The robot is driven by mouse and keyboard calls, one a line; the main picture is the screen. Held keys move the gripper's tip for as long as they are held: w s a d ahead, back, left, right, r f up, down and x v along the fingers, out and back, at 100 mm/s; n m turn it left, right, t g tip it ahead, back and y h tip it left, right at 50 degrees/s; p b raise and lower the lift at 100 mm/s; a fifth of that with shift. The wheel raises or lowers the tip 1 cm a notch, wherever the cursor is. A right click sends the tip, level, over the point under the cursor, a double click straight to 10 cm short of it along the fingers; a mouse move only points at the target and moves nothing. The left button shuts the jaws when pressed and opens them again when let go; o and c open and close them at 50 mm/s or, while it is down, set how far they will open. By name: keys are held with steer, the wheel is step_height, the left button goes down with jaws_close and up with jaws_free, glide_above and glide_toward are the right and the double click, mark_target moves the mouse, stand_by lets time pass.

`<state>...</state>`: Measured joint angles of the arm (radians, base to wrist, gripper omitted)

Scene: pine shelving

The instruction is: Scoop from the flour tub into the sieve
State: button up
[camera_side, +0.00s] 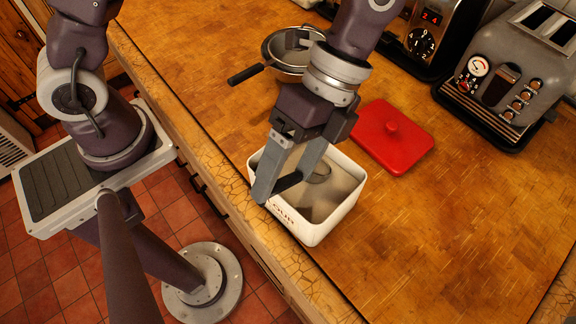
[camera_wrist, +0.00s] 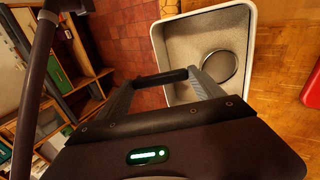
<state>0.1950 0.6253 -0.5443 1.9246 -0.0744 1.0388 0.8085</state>
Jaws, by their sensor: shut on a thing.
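The flour tub (camera_side: 333,215) is a white, open, square container with dark lettering, standing near the counter's front edge. It also shows in the wrist view (camera_wrist: 250,50), with pale flour inside. My gripper (camera_side: 277,188) is over the tub's front-left rim, its fingers closed on the dark handle of the scoop. In the wrist view the handle (camera_wrist: 160,78) lies between the fingertips. The scoop's round metal bowl (camera_wrist: 220,66) is inside the tub, at or just above the flour; I cannot tell which. The sieve (camera_side: 290,50), with a black handle, rests on the counter's back left, partly behind my arm.
A red lid (camera_side: 393,138) lies flat to the right of the tub. A toaster (camera_side: 515,72) and a dark appliance with a dial (camera_side: 425,38) stand at the back right. The counter is clear at the lower right. Its front edge runs close beside the tub.

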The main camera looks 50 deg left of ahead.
mark_target(288, 178)
step_height(288, 178, up, 9)
stand_by(0.5)
stand_by(0.3)
steer(key=w+a+f+m+h, duration=0.2)
steer(key=w+a, duration=0.3)
steer(key=a, duration=0.4)
steer(key=w+a+f+m+t+h, duration=0.1)
steer(key=w+a+h, duration=0.3)
steer(key=a, duration=0.6)
steer(key=w+a+f+m+t+h, duration=0.1)
steer(key=w+a+f+m+h, duration=0.1)
steer(key=w+a, duration=0.5)
steer(key=shift+w+a+f+m+h, duration=0.15)
steer(key=shift+a+f+h, duration=0.15)
steer(key=shift+a, duration=0.25)
steer(key=shift+w+a+f+m+h, duration=0.15)
steer(key=shift+a+f, duration=0.1)
steer(key=shift+a, duration=0.35)
steer(key=shift+w+a+f+m+h, duration=0.1)
steer(key=shift+a+f+h, duration=0.2)
steer(key=shift+a, duration=0.25)
steer(key=g+h, duration=0.1)
steer(key=h, duration=0.1)
steer(key=a+g+h, duration=0.1)
steer(key=h, duration=0.2)
steer(key=shift+w+a+f+g+h, duration=0.15)
steer(key=shift+w+a+g+h, duration=0.1)
steer(key=shift+a+g+h, duration=0.15)
